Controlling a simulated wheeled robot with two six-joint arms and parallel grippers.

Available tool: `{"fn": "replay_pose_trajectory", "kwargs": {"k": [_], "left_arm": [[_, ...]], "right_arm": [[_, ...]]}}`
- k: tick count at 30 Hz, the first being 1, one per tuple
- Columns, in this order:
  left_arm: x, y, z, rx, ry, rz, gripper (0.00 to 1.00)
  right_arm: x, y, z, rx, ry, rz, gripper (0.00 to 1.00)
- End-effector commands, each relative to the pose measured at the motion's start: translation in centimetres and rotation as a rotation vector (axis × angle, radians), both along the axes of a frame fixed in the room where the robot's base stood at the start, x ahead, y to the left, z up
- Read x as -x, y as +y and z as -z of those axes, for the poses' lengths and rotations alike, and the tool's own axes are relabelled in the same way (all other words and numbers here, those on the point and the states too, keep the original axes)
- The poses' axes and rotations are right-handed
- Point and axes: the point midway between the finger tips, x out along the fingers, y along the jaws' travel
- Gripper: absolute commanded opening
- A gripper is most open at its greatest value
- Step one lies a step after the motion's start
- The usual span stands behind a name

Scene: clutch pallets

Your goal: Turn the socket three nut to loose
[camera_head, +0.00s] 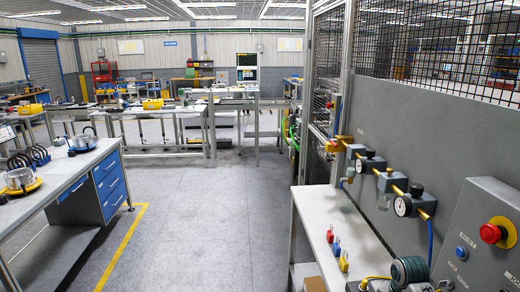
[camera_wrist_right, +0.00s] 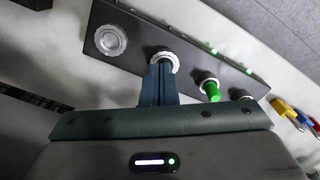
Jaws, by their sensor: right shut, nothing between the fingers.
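A large ring nut (camera_wrist_right: 111,40) is at the left end. A second ring nut (camera_wrist_right: 168,57) is at the tips of my right gripper (camera_wrist_right: 162,69). The gripper is shut and empty, its fingers partly covering that nut; I cannot tell whether they touch it. A green plug (camera_wrist_right: 211,91) stands in the socket to the right. Another socket (camera_wrist_right: 241,94) is at the right end. No numbers are readable, so I cannot tell which is socket three. Neither gripper shows in the head view.
Red, blue and yellow padlocks (camera_head: 336,250) lie on the pale bench (camera_head: 318,212) at the right in the head view. Small green lights (camera_wrist_right: 213,51) line the panel's edge.

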Motion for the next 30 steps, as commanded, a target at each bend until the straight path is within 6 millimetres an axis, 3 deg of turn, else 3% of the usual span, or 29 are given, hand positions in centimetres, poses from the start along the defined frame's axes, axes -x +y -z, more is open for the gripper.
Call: {"fn": "replay_pose_trajectory", "kwargs": {"k": [6,12,17,30], "left_arm": [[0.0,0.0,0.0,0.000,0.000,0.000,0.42],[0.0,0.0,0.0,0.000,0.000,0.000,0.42],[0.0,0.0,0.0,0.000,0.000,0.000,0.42],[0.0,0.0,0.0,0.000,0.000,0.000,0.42]], "right_arm": [[-1.4,1.8,-0.4,-0.003,0.000,0.344,0.00],[-2.1,2.5,-0.5,-0.001,0.001,0.516,0.00],[-2.1,2.7,0.1,-0.001,0.002,0.549,0.00],[-2.0,2.6,5.2,0.002,0.007,0.547,0.00]]}}
